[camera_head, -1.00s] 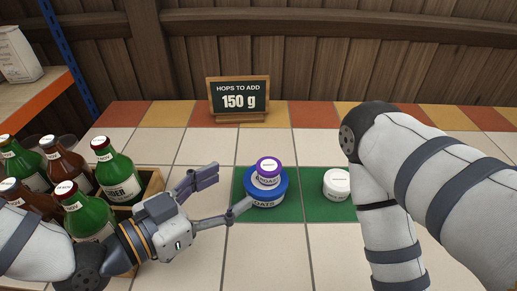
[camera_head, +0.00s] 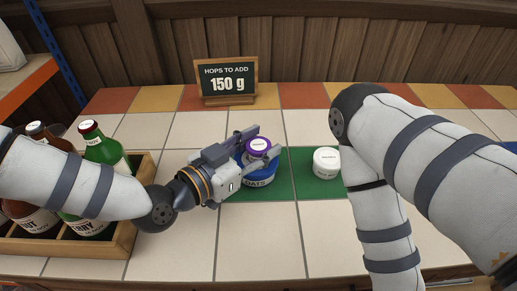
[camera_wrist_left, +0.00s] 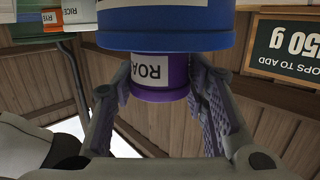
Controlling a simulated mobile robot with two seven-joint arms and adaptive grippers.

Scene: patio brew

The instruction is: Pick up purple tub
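The small purple tub (camera_head: 257,149) has a white label on its lid and stands upright on the wider blue tub (camera_head: 259,181). My left gripper (camera_head: 266,144) has its fingers on either side of the purple tub, still open. The left wrist view is upside down; there the purple tub (camera_wrist_left: 160,79) sits between the two fingertips (camera_wrist_left: 160,88), with the blue tub (camera_wrist_left: 165,25) shown above it. The finger pads are very close to its sides; contact is not clear. My right gripper is out of view.
A white tub (camera_head: 326,163) stands on the green mat (camera_head: 302,184), right of the stack. A wooden crate (camera_head: 122,243) of bottles is at the left, under my left arm. A chalkboard sign (camera_head: 227,82) reading 150 g stands behind. Front tiles are clear.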

